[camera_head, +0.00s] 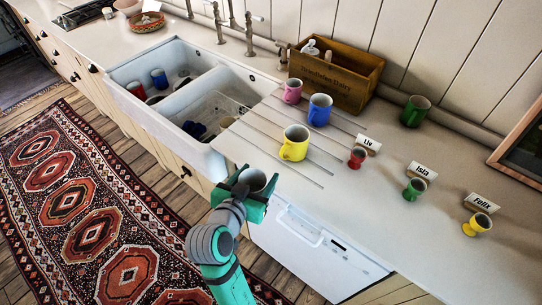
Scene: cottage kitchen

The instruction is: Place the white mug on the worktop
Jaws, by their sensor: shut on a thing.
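My gripper (251,193) is shut around a pale mug (253,179), which looks white or light grey and appears upright with its mouth up. The green jaws hide most of its sides, and I see no handle. In the picture it overlaps the front edge of the worktop (345,210), just below the yellow mug (295,143). I cannot tell its exact height from this one view.
A blue mug (319,110) and a pink mug (292,91) stand behind the yellow one near drainer grooves. Egg cups (415,188) with name cards and a green mug (415,111) stand right. A wooden box (336,76) is behind. The double sink (190,90) holds mugs.

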